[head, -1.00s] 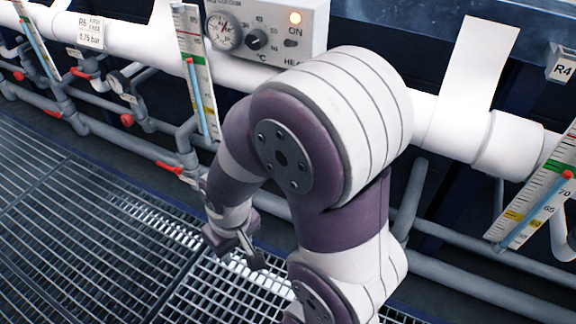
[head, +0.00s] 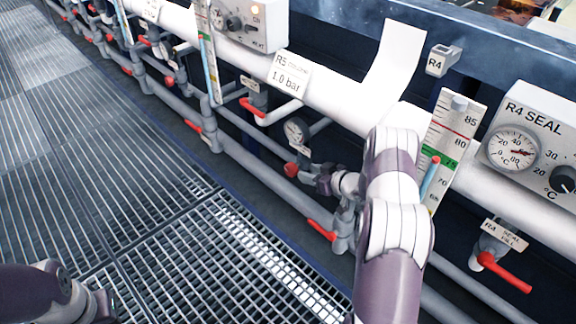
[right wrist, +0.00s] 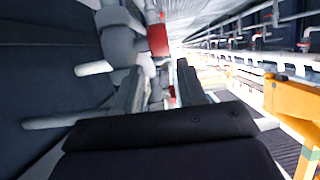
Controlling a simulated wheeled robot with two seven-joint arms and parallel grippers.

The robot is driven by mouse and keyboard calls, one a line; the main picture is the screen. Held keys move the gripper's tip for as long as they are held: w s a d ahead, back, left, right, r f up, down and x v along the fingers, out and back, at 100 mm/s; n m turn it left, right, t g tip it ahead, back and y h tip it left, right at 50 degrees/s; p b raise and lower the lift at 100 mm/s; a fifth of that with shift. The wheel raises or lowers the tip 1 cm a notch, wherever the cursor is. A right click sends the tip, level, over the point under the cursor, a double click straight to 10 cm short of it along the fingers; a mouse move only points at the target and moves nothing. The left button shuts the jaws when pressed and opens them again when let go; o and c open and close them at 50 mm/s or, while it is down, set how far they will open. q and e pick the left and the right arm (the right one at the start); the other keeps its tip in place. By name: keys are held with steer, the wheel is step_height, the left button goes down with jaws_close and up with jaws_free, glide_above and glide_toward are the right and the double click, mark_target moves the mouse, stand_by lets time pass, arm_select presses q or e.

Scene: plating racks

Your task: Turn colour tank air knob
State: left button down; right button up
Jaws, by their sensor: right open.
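A red knob (head: 291,170) sits low on the grey pipework, below a small round gauge (head: 296,131) and the sign marked R5 and 1.0 bar (head: 287,76). The sign's other words are too small to read surely. My right gripper (head: 312,178) is just right of the red knob, pointing at it. In the right wrist view its fingers (right wrist: 158,88) are open and apart, with the red knob (right wrist: 158,40) beyond the tips, near the gap. I cannot tell whether they touch. My left wrist shows at the lower left; its gripper (head: 103,306) is partly cut off.
Red-handled valves (head: 321,230) and grey pipes run close around my right gripper. A scale with a blue tube (head: 446,150) and the R4 SEAL box (head: 533,140) stand to the right. The grated floor (head: 130,190) is clear. A yellow frame (right wrist: 292,105) shows in the wrist view.

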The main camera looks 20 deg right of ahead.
mark_target(288, 166)
steer(key=b+x, duration=0.2)
steer(key=x, duration=0.3)
steer(key=b+x, duration=0.1)
steer(key=x, duration=0.3)
steer(key=shift+w+a+f+b, duration=0.1)
steer(key=shift+w+f+b, duration=0.15)
steer(key=shift+f+b, duration=0.15)
steer(key=shift+w+a, duration=0.2)
steer(key=shift+w, duration=0.3)
steer(key=c, duration=0.7)
